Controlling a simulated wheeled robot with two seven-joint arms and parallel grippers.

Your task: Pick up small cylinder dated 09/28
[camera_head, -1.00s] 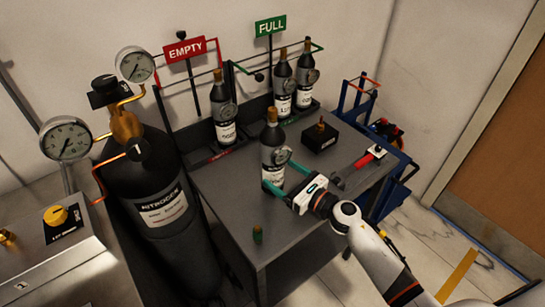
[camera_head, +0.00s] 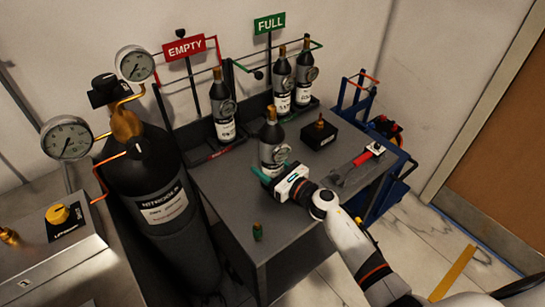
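A small dark cylinder (camera_head: 273,143) with a gold cap and a grey round emblem stands upright on the grey table. My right gripper (camera_head: 276,170) is at its lower part, with teal fingers apart on either side. The near finger covers its label, and I cannot tell whether the fingers touch it. A similar cylinder (camera_head: 222,107) stands in the rack under the red EMPTY sign (camera_head: 184,48). Two more, one (camera_head: 282,83) and another (camera_head: 305,75), stand under the green FULL sign (camera_head: 270,24). The dates are too small to read. My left gripper is out of view.
A large black nitrogen cylinder (camera_head: 150,170) with gauges stands left of the table (camera_head: 235,190). A blue cart (camera_head: 385,190) stands right.

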